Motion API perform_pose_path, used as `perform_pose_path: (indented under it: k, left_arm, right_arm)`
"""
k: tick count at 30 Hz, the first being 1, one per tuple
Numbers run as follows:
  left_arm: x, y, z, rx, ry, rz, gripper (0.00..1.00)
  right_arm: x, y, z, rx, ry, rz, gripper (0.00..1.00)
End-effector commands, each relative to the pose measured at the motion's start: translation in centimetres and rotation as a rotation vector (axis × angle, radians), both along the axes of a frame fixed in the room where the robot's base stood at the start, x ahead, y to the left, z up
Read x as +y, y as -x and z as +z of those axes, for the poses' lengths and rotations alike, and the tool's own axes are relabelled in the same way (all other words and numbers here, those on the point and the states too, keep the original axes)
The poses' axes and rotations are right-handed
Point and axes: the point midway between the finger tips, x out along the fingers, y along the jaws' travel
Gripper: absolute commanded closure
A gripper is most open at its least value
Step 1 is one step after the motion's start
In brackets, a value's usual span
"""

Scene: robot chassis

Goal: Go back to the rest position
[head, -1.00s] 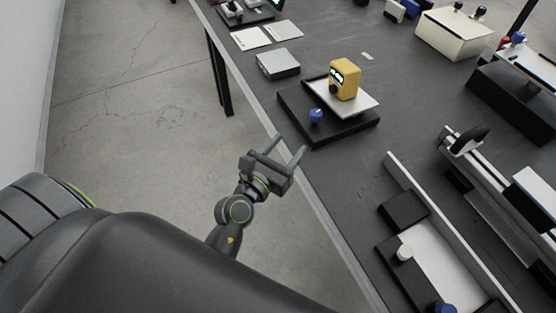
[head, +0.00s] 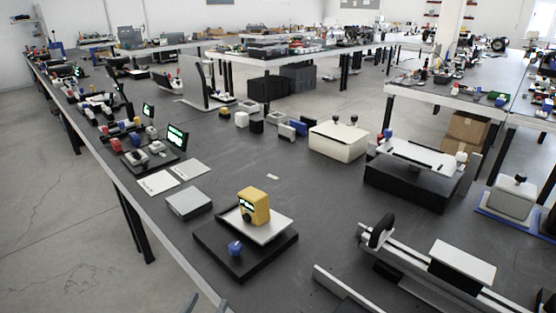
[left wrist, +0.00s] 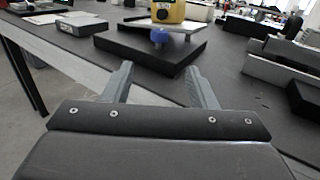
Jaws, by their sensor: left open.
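My left gripper (head: 207,305) shows only its two fingertips at the bottom edge of the head view. In the left wrist view the left gripper (left wrist: 158,80) is open, with its grey fingers apart and nothing between them. It points at the near edge of the dark table (head: 290,285). A yellow box-shaped device (head: 254,205) stands on a silver plate (head: 275,228) over a black base (head: 225,258), ahead of the gripper and apart from it. A blue knob (head: 235,248) sits at the base's front. My right gripper is not in view.
A grey box (head: 189,203) and white cards (head: 158,182) lie left of the black base. A rail-like device (head: 430,272) stands at the right. Other benches fill the background. Open floor (head: 80,250) lies left of the table.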

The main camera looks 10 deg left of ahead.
Motion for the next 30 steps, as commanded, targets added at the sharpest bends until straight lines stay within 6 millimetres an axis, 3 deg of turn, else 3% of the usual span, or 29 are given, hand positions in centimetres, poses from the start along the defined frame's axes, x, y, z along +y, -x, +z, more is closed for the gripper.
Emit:
perform_pose_path:
  k: [5,11,17,23,26,30]
  left_arm:
    - [-0.3,-0.5,-4.3,0.084,0.276,-0.007,0.48]
    - [0.2,-0.2,-11.4,0.227,0.706,0.061,0.48]
    - [1.8,1.8,-19.8,0.379,1.151,0.241,0.48]
    - [4.4,6.8,-29.2,0.499,1.598,0.572,0.48]
    - [5.8,10.3,-33.7,0.524,1.797,0.788,0.48]
    - [7.8,16.6,-39.2,0.499,2.035,1.14,0.48]
  right_arm:
    - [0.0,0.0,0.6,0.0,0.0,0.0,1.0]
    - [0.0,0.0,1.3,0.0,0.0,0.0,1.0]
    - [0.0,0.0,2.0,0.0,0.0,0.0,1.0]
    - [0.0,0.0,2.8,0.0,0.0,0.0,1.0]
    - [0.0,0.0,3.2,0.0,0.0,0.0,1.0]
    - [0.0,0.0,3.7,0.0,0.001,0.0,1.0]
